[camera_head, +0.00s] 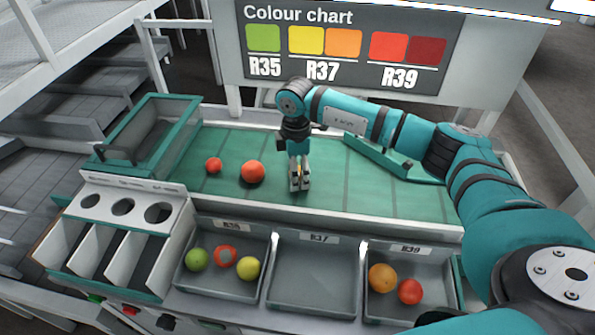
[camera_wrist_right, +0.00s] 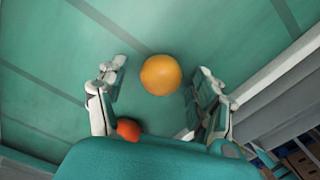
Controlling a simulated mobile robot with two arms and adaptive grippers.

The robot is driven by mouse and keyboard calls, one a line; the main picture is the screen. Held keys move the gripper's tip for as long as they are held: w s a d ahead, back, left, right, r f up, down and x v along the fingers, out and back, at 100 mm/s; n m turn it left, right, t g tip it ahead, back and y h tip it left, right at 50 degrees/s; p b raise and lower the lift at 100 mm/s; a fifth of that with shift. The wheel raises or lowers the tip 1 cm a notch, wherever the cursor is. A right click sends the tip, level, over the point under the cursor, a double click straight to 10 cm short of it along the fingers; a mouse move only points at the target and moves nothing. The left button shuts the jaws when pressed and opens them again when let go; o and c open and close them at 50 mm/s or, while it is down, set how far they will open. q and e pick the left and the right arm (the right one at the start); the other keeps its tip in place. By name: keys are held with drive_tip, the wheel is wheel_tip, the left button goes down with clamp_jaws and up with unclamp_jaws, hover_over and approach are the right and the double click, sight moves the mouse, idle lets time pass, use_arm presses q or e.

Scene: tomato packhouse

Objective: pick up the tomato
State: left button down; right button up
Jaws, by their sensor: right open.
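My right gripper (camera_head: 300,182) points down over the green belt (camera_head: 340,180), open and with nothing held. In the right wrist view an orange-yellow tomato (camera_wrist_right: 160,75) lies on the belt, in the gap just ahead of the open fingers (camera_wrist_right: 158,92), touching neither. A red-orange tomato (camera_wrist_right: 128,129) shows near the base of the left finger, partly hidden. In the head view a larger red-orange tomato (camera_head: 252,171) and a small red one (camera_head: 214,165) lie left of the gripper. The orange-yellow tomato is mostly or wholly hidden there by the gripper. My left gripper is not in view.
The R35 tray (camera_head: 222,285) holds a green, a red and a yellow tomato. The R37 tray (camera_head: 315,275) is empty. The R39 tray (camera_head: 395,312) holds an orange and a red one. A holed sizing unit (camera_head: 135,190) stands left; a colour chart (camera_head: 345,70) hangs behind.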

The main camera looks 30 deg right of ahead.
drive_tip(key=c, duration=0.9)
drive_tip(key=shift+r, duration=0.1)
